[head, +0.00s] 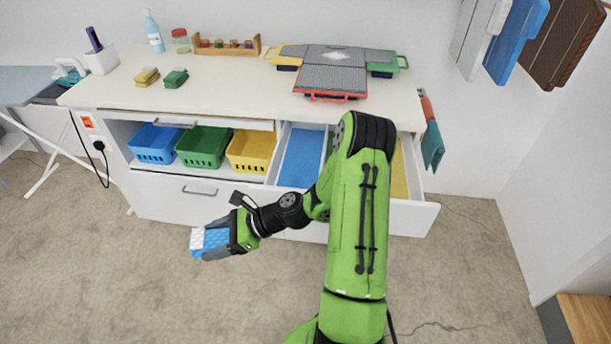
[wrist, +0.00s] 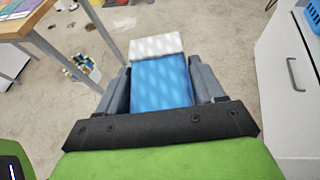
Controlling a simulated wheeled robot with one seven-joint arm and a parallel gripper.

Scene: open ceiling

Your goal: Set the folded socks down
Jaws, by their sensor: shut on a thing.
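The folded socks (head: 209,241) are a blue and white patterned bundle, out in front of the cabinet and above the floor. My gripper (head: 222,239) is shut on them. In the wrist view the socks (wrist: 161,80) sit between the two grey fingers of my gripper (wrist: 162,88), with the white end sticking out past the fingertips. More folded socks, a yellow pair (head: 147,77) and a green pair (head: 175,78), lie on the countertop at the left.
Blue (head: 155,143), green (head: 203,147) and yellow (head: 251,151) baskets stand in the cabinet's open shelf. An open drawer with a blue compartment (head: 301,157) is right of them, partly behind my arm. Folding boards (head: 331,80) lie on the countertop (head: 235,98). A table (wrist: 25,25) shows in the wrist view.

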